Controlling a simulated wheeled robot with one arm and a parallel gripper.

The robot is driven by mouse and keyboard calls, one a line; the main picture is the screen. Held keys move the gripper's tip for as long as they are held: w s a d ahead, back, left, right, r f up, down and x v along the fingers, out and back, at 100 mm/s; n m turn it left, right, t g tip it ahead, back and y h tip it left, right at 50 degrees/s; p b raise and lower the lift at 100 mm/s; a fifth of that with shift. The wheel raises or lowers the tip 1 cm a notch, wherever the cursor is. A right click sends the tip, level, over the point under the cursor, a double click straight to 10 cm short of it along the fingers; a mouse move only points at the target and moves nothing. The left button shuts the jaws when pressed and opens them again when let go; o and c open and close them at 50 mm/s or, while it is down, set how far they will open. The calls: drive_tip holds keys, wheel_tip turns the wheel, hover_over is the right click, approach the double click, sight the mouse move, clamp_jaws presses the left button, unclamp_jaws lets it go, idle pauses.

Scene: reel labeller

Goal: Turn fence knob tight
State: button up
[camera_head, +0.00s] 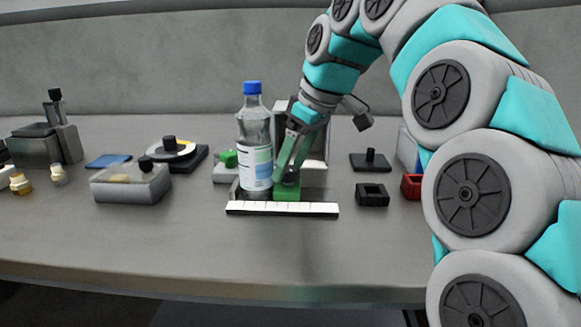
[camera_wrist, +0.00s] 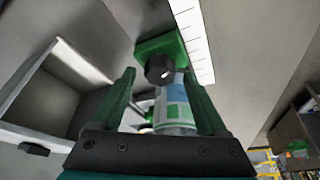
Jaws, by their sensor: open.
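The fence is a green block (camera_head: 288,191) behind a white ruler strip (camera_head: 283,209); in the wrist view it is a green plate (camera_wrist: 160,44) beside the strip. A dark faceted knob (camera_wrist: 159,69) sits on this plate. My gripper (camera_head: 286,175) points down just over the green block, right beside a clear bottle (camera_head: 254,140) with a blue cap. In the wrist view my gripper (camera_wrist: 158,75) is open, with one green finger on each side of the knob and a visible gap to it.
The labelled bottle stands close on the left. A light box-shaped housing (camera_head: 315,135) is behind my gripper. A black square holder (camera_head: 372,195) and a red one (camera_head: 411,187) lie to the right. The table front (camera_head: 200,250) is clear.

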drive_tip(key=shift+f, duration=0.15)
clamp_jaws()
idle(0.6)
